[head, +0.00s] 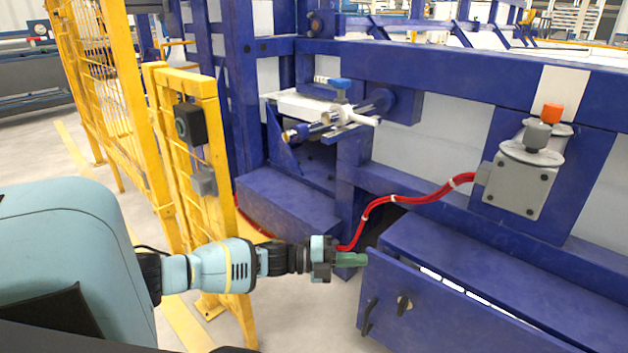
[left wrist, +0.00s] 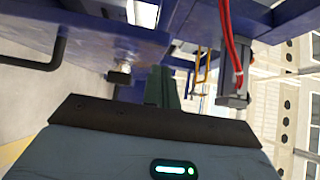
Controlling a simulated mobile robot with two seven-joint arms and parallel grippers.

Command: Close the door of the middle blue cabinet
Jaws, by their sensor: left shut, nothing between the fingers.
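The blue cabinet (head: 480,262) is at the lower right of the head view. Its door (head: 440,316) stands slightly ajar, with a bright gap along its top edge. My left gripper (head: 352,259) has green fingers that are shut and empty. It is at the door's upper left corner; I cannot tell whether it touches. In the left wrist view the shut fingers (left wrist: 163,88) are beside the blue door (left wrist: 90,38) and its handle (left wrist: 45,55). My right gripper is out of view.
Red cables (head: 405,199) run just behind my left gripper to a grey box (head: 520,185) on the blue frame. A yellow mesh fence (head: 200,165) stands close to my left arm. Bare floor lies in front of the door.

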